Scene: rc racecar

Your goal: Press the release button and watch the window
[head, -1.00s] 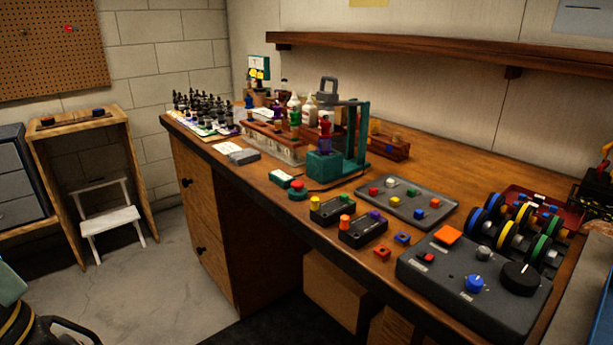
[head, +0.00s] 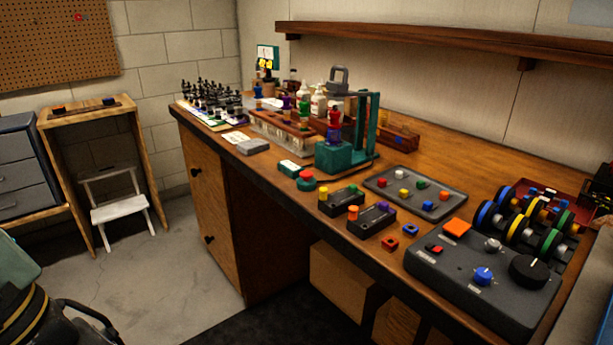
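A red round button (head: 307,175) on a small teal base stands near the front edge of the workbench (head: 262,185). I cannot read any label on it, so I cannot tell for sure that it is the release button. A small teal box with a white top (head: 289,168) sits just left of it. Behind them stands a teal stand (head: 366,130) with a grey padlock-shaped piece (head: 339,78) at its top and a red and purple piece (head: 334,124) below. No window is clearly discernible. My gripper is not in view.
A dark control box (head: 480,285) with an orange button and knobs fills the bench's right front. Small black boxes (head: 371,219), a grey tray (head: 416,193) and a chess set (head: 205,100) also stand there. A white step stool (head: 119,208) and open floor (head: 185,270) lie left.

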